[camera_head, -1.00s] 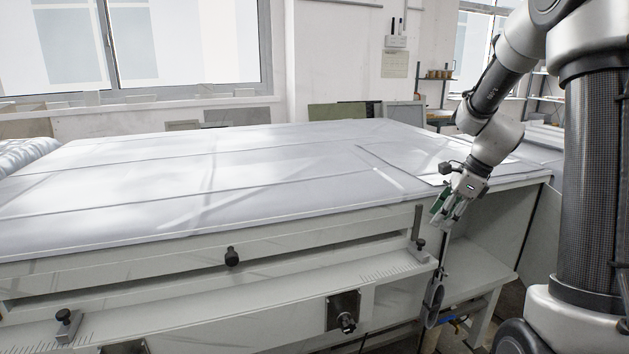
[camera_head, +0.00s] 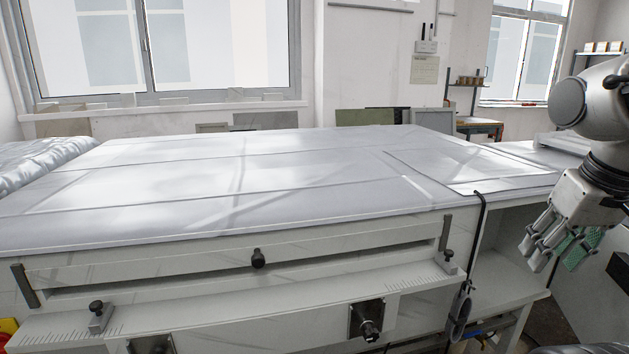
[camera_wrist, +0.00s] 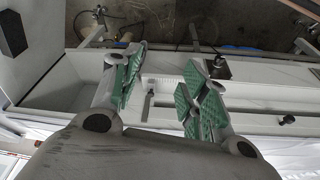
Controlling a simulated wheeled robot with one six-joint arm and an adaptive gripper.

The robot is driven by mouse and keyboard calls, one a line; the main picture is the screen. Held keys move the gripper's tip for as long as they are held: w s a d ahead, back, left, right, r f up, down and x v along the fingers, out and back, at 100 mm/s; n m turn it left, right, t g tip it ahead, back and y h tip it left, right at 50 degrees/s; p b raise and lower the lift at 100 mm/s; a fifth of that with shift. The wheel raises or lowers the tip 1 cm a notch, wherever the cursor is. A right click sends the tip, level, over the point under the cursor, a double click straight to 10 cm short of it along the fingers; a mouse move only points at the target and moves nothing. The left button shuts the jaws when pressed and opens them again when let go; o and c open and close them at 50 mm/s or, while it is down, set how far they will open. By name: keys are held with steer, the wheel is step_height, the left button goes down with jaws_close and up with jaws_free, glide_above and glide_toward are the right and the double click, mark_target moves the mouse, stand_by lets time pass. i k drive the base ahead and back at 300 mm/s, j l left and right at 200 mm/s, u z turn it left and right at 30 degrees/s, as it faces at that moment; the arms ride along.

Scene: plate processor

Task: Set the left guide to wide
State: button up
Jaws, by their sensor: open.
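The left guide (camera_head: 98,318) is a small grey block with a black knob, sitting on the ruled ledge at the front left of the machine. A similar right guide (camera_head: 447,264) sits at the ledge's right end. My gripper (camera_head: 556,256) is open and empty, off the machine's right end and far from the left guide. In the wrist view its green-padded fingers (camera_wrist: 160,95) are apart, with the ledge and part of a scale behind them. I cannot make out the left guide there.
A black knob (camera_head: 258,258) sits mid-front above the ledge. A dark bracket with a knob (camera_head: 367,320) sticks out below it. A black cable (camera_head: 481,205) hangs over the table's right corner. The white table top (camera_head: 200,185) is clear.

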mark_target(104, 311)
steer(key=u, duration=1.7)
steer(key=i+j, duration=0.1)
steer(key=i+z, duration=0.05)
